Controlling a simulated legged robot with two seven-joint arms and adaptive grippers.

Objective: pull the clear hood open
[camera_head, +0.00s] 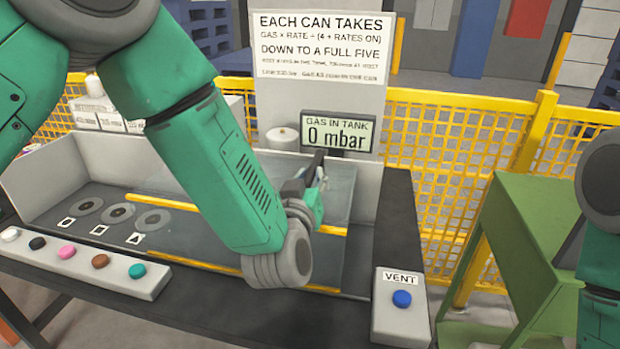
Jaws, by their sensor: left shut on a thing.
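The clear hood (340,200) is a see-through panel over the right part of the grey-walled bay on the bench. Its edges are faint, and my left arm hides much of it. My left gripper (318,166) is at the hood, below the tank display, and is shut on it. The fingertips are small and partly hidden by my own wrist, so the exact grip point is unclear. My right arm shows at the right edge, but its gripper is out of view.
Yellow rails (180,204) run along the bay. A row of coloured buttons (68,252) is at front left, and a VENT box (402,306) is at front right. The display (338,134) reads 0 mbar. A green stand (530,225) and yellow fence (440,150) lie right.

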